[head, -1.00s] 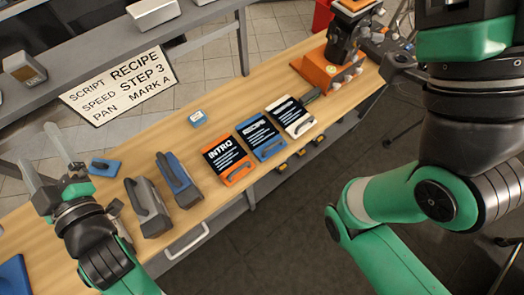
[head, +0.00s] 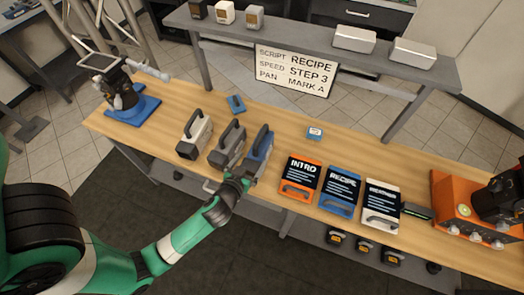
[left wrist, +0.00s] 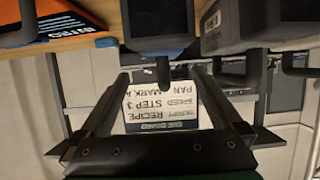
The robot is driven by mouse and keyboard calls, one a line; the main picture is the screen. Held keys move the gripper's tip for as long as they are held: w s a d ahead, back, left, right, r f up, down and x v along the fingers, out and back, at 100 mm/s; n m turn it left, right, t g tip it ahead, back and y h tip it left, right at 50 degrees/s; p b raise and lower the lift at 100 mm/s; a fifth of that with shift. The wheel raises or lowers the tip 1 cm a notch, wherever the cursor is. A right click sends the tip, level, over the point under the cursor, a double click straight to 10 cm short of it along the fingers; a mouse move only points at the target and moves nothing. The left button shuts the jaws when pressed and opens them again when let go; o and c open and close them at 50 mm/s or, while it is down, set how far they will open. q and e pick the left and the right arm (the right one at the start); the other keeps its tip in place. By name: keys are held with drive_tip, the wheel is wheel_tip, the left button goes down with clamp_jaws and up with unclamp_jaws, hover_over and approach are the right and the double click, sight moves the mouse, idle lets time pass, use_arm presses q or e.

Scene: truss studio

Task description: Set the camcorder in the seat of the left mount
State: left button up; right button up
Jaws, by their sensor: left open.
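Three camcorders with top handles stand in a row on the wooden bench: a white one (head: 194,136), a grey one (head: 227,146) and a blue-sided one (head: 262,140). The left mount (head: 124,97) has a blue base and a black head with a frame, at the bench's left end. My left gripper (head: 243,170) is at the near end of the blue-sided camcorder. In the left wrist view its fingers (left wrist: 163,75) are spread, with a dark camcorder body (left wrist: 155,28) ahead of them. Contact cannot be told. My right gripper is out of view.
A sign (head: 294,72) hangs behind the bench, below a grey shelf (head: 310,35). Orange, blue and white cards (head: 340,190) lie right of the camcorders. An orange mount (head: 462,215) stands at the right end. A small blue item (head: 236,104) lies behind the camcorders.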

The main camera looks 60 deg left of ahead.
sight(256, 154)
use_arm(q)
drive_tip(key=x, duration=0.5)
drive_tip(key=shift+w+a, duration=0.1)
drive_tip(key=shift+w, duration=0.05)
drive_tip(key=b+x, duration=0.1)
drive_tip(key=x, duration=0.4)
drive_tip(key=shift+a, duration=0.25)
clamp_jaws()
drive_tip(key=shift+r, duration=0.15)
